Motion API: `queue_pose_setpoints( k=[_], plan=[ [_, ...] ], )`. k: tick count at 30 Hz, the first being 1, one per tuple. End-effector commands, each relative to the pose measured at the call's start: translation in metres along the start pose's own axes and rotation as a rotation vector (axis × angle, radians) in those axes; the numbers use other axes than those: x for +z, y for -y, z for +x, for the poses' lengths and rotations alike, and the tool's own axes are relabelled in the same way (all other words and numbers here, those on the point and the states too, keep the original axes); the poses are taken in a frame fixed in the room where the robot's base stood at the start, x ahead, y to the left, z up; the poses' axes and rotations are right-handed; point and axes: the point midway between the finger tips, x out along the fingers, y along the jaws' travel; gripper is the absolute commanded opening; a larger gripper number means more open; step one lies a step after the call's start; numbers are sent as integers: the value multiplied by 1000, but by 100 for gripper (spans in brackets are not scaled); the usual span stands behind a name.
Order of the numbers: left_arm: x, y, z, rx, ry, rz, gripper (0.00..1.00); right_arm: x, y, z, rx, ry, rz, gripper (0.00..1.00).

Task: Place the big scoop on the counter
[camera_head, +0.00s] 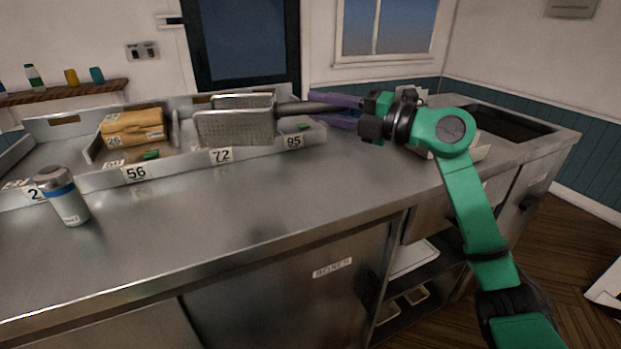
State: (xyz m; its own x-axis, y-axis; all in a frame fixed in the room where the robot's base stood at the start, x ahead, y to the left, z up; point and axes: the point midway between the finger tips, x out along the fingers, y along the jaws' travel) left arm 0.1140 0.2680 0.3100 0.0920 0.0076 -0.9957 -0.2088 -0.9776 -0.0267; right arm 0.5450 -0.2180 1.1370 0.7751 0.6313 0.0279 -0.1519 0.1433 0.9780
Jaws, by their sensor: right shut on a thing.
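The big scoop (236,126) is a metal, perforated scoop with a dark handle. My right gripper (335,108), with purple fingers, is shut on the handle end of the scoop. The scoop points left from the gripper. Whether its underside touches the tray behind it, I cannot tell. My left gripper is not in view.
A metal tray (185,172) with numbered labels runs along the back of the counter and holds a tan box-like item (133,127). A grey shaker (63,196) with a blue band stands at the left. The counter's middle and front are clear. A dark basin (500,122) lies at right.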

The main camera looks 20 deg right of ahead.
Motion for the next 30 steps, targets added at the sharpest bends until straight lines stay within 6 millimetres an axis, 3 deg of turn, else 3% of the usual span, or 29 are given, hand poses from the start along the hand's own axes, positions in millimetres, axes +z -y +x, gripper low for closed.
queue_pose_setpoints(
  k=[1, 6, 15, 27, 28, 30],
  plan=[
    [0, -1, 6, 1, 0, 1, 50, -5, 21, 0, 0, -1, 8, 0],
    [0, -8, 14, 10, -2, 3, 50, -15, 70, -2, 4, 0, 8, 0],
    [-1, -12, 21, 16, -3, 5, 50, -26, 122, -4, 4, 0, 5, 0],
    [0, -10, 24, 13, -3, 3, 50, -28, 133, -4, 3, 1, -1, 0],
    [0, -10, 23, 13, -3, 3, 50, -28, 132, -4, 2, 0, -2, 39],
    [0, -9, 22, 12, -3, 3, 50, -28, 132, -4, 2, 0, -1, 62]
  ],
)
